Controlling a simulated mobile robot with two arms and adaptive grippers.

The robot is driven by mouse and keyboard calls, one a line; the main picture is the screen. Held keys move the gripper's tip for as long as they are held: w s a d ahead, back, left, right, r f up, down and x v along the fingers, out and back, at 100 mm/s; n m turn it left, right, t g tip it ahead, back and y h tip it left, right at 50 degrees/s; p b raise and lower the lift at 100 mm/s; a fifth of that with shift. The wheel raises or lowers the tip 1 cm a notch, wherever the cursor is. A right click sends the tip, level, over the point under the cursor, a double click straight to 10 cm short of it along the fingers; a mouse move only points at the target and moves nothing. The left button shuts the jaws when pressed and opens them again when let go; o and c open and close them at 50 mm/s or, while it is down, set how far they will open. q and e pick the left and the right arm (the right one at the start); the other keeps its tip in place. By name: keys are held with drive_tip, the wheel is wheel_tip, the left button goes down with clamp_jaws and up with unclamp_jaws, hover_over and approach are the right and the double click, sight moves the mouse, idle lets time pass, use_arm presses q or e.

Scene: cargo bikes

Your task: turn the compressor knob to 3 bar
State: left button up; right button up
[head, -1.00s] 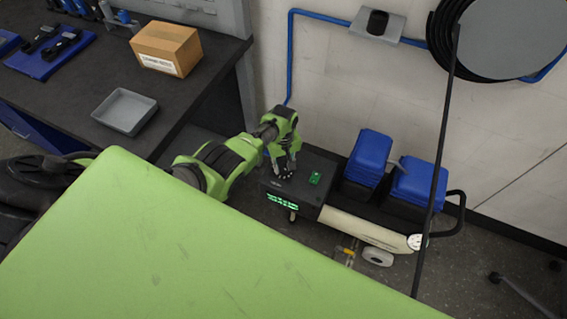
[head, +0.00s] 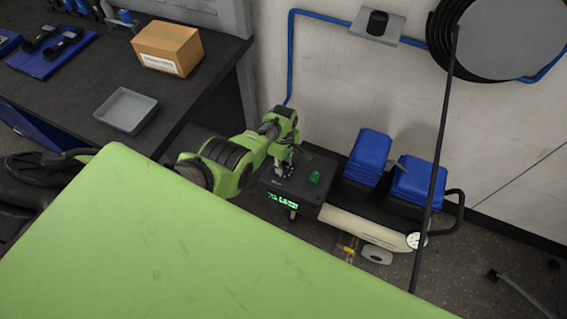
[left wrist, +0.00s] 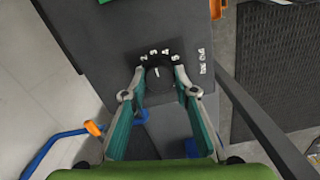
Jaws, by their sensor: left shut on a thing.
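The compressor (head: 365,228) stands on the floor by the wall, with a cream tank, blue-topped motor parts and a black control box (head: 268,186). The box has a green display (head: 283,201) too small to read and a green button (head: 314,177). My right gripper is not in view.
A dark workbench (head: 75,90) at the left holds a grey tray (head: 125,111) and a cardboard box (head: 167,49). A thin black pole (head: 436,170) stands before the compressor's right end. A blue pipe (head: 290,55) runs along the wall.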

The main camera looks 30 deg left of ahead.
sight(283, 165)
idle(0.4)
use_arm(q)
drive_tip(key=o, duration=1.1)
drive_tip(key=shift+r, duration=0.1)
drive_tip(key=shift+r, duration=5.9)
